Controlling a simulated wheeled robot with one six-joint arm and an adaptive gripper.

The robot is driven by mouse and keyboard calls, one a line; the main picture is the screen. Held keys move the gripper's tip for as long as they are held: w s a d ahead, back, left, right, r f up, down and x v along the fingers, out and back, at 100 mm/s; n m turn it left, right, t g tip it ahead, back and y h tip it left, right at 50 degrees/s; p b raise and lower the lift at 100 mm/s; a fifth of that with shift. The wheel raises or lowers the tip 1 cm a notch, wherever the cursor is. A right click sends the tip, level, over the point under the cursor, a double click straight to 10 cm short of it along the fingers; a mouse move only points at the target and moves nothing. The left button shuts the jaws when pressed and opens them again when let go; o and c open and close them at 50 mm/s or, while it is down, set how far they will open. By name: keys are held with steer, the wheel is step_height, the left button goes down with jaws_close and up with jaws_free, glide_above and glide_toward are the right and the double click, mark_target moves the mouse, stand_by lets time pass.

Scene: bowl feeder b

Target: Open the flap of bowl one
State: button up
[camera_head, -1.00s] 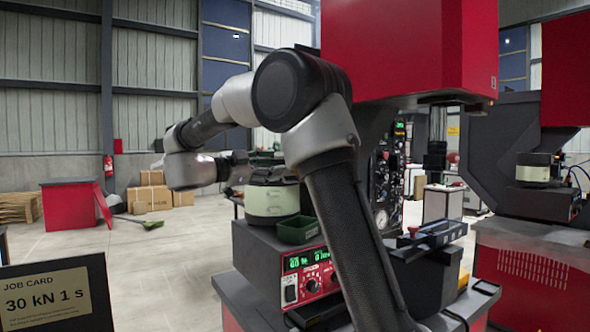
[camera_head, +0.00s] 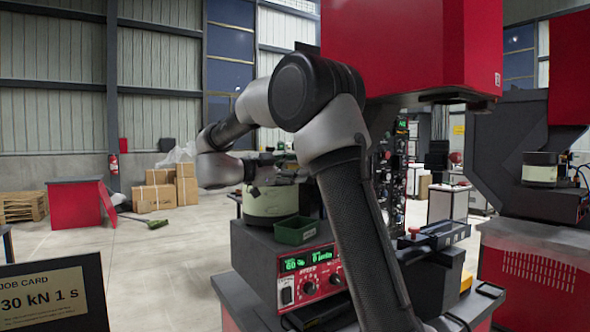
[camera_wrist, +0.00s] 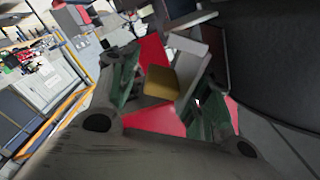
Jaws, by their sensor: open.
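The pale cream bowl feeder (camera_head: 268,204) with a dark upper part stands on the grey machine with the green readouts. No number shows on it, and I cannot make out its flap. My gripper (camera_head: 284,173) is over the bowl's top and hides part of its rim; I cannot tell whether it touches. In the wrist view my gripper (camera_wrist: 165,95) has its two fingers spread, with nothing held between them. Beyond the gap are a yellowish block (camera_wrist: 161,82) and red surfaces. A large dark curved surface (camera_wrist: 270,70) fills the right side.
A green bin (camera_head: 296,231) sits just right of the bowl, above the control panel (camera_head: 310,277). The tall red press (camera_head: 410,45) stands behind my arm. A second cream bowl (camera_head: 540,170) is at the far right. Floor is open at left, beyond the job card (camera_head: 45,302).

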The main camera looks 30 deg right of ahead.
steer(key=c, duration=0.9)
steer(key=shift+f, duration=0.1)
steer(key=shift+c, duration=0.2)
steer(key=m, duration=0.1)
steer(key=s+f+m, duration=0.1)
steer(key=m, duration=0.3)
steer(key=shift+s+f, duration=0.3)
steer(key=shift+s+f+m, duration=0.1)
steer(key=shift+f+m, duration=0.25)
steer(key=shift+m, duration=0.55)
steer(key=shift+s+f+m, duration=0.15)
steer(key=shift+f+m, duration=0.15)
steer(key=shift+m, duration=0.6)
steer(key=shift+s+f+m, duration=0.1)
steer(key=shift+f+m, duration=0.25)
steer(key=shift+m, duration=0.55)
steer(key=o, duration=0.9)
